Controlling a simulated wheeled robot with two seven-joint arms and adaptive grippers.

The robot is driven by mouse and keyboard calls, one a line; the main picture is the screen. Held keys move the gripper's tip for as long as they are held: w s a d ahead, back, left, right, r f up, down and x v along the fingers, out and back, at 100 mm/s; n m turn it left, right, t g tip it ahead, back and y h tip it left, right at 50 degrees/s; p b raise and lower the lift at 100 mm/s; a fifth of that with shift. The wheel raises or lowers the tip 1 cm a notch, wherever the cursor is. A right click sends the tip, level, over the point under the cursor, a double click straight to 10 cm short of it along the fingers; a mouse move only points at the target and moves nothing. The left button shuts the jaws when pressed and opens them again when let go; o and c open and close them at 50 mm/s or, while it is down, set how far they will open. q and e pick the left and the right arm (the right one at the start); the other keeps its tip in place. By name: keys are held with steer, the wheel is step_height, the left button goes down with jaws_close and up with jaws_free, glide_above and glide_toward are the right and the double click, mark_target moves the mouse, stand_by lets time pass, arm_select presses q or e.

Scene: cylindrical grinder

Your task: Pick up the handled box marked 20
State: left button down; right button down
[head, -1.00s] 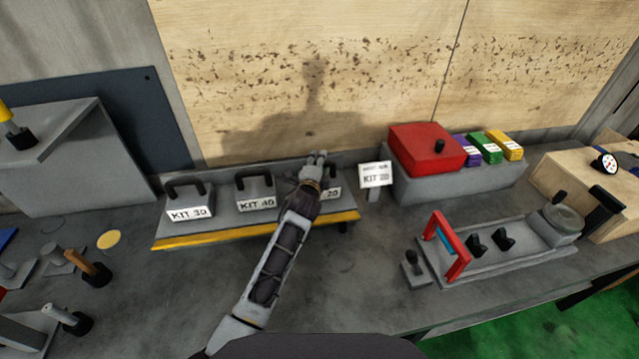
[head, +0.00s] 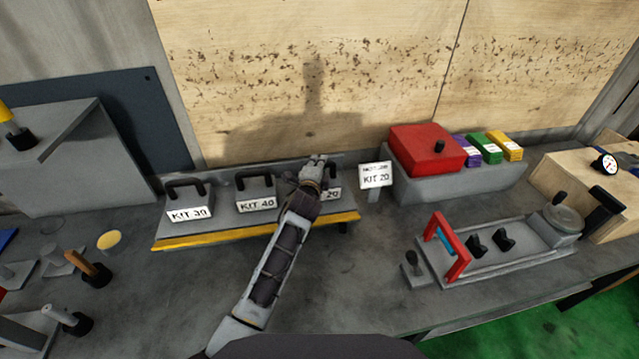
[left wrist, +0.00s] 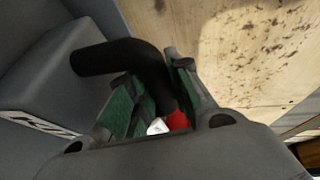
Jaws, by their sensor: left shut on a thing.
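The box marked 20 (head: 333,194) stands on the raised grey shelf with the yellow front edge, at the right end of a row of handled boxes. My left gripper and forearm hide most of it; only part of its white label shows. My left gripper (head: 315,160) is over the top of this box. In the left wrist view a black handle (left wrist: 150,70) runs between the green-padded fingers of my left gripper (left wrist: 152,88), which is shut on it. My right gripper is in neither view.
A KIT 20 sign (head: 376,175) stands close on the right. Beyond it are a red box (head: 425,150) and a fixture with a red frame (head: 450,245).

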arm_select(q)
steer(key=shift+r, duration=0.1)
steer(key=shift+r, duration=4.95)
